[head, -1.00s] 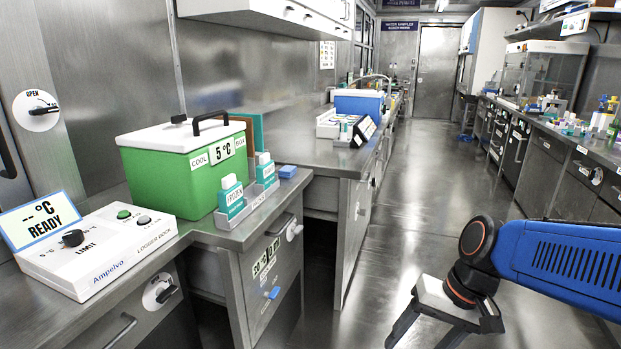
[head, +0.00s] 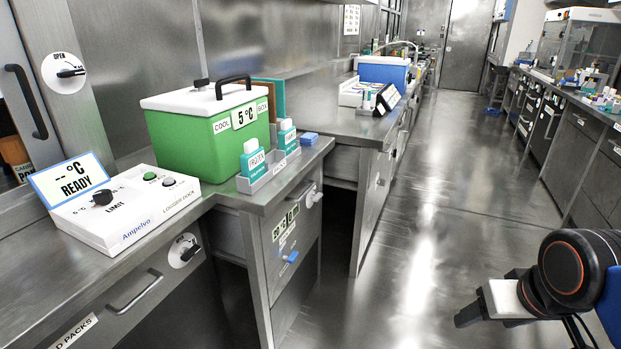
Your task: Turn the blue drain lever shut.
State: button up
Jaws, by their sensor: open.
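A small blue lever (head: 290,257) sits on the steel front of the cabinet below the green cool box, under a display label. It looks slightly tilted, and I cannot tell its exact setting at this size. I take it for the drain lever, as no readable drain label shows. My gripper (head: 470,314) is at the lower right over the floor, well to the right of the lever and apart from it. Its dark fingers point left, and it is open with nothing seen between them.
The green cool box (head: 205,135) and a rack of labelled packs (head: 270,170) stand on the counter above. A white logger dock (head: 130,210) is at left. Black knobs (head: 184,250) and drawer handles (head: 135,292) project from the fronts. The aisle floor (head: 410,220) is clear.

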aim_at(294, 255)
jog(key=i+l+u, duration=0.2)
jog(key=l+u, duration=0.15)
jog(key=i+l+u, duration=0.1)
jog(key=l+u, duration=0.2)
jog(key=l, duration=0.2)
jog(key=i+l+u, duration=0.1)
jog(key=l+u, duration=0.6)
jog(key=l, duration=0.25)
